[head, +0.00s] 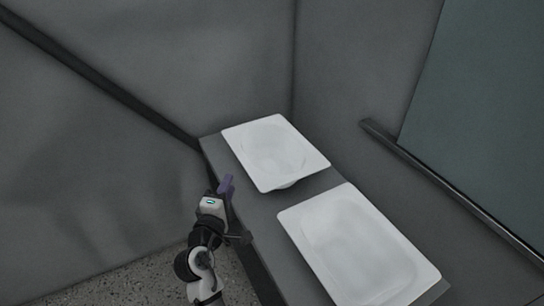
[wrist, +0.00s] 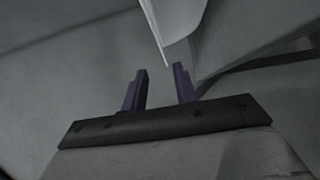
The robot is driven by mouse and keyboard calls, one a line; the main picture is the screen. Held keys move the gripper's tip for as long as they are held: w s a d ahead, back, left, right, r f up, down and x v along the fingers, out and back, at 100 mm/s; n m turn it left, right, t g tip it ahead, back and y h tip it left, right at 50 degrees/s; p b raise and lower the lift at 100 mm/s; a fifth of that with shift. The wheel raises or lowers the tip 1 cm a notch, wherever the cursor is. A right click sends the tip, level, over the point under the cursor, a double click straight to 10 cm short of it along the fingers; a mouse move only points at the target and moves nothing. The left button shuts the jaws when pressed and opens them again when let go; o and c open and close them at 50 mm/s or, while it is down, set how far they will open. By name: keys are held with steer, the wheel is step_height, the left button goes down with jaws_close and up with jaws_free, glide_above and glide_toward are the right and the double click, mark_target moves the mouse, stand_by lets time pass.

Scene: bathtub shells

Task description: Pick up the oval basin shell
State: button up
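Two white basin shells lie on a grey counter. The far shell (head: 262,137) has a rounded, oval-looking hollow, and its bowl bulges below the rim. The near shell (head: 325,235) has a longer, softer-edged hollow; I take the far one as the oval basin shell, though the shapes are not fully clear. My gripper (head: 226,186) is beside the far shell, left of its near-left edge. In the wrist view my gripper (wrist: 160,78) is open, with its two purple fingers apart and nothing between them. A white shell edge (wrist: 176,22) reaches down to just ahead of the fingertips.
The grey counter (head: 264,215) runs along the wall, with a narrow bare strip on its left and a gap between the shells. Grey walls (head: 230,60) close off the back. A dark ledge (head: 440,182) runs below a greenish panel (head: 490,110) at right. Speckled floor (head: 130,285) lies left.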

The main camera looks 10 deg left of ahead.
steer(key=w, duration=0.3)
steer(key=w+p, duration=0.1)
steer(key=w, duration=0.3)
steer(key=w+p, duration=0.1)
steer(key=w, duration=0.2)
steer(key=shift+w+d, duration=0.35)
steer(key=shift+f, duration=0.1)
steer(key=shift+c, duration=0.4)
jaws_close()
stand_by(0.3)
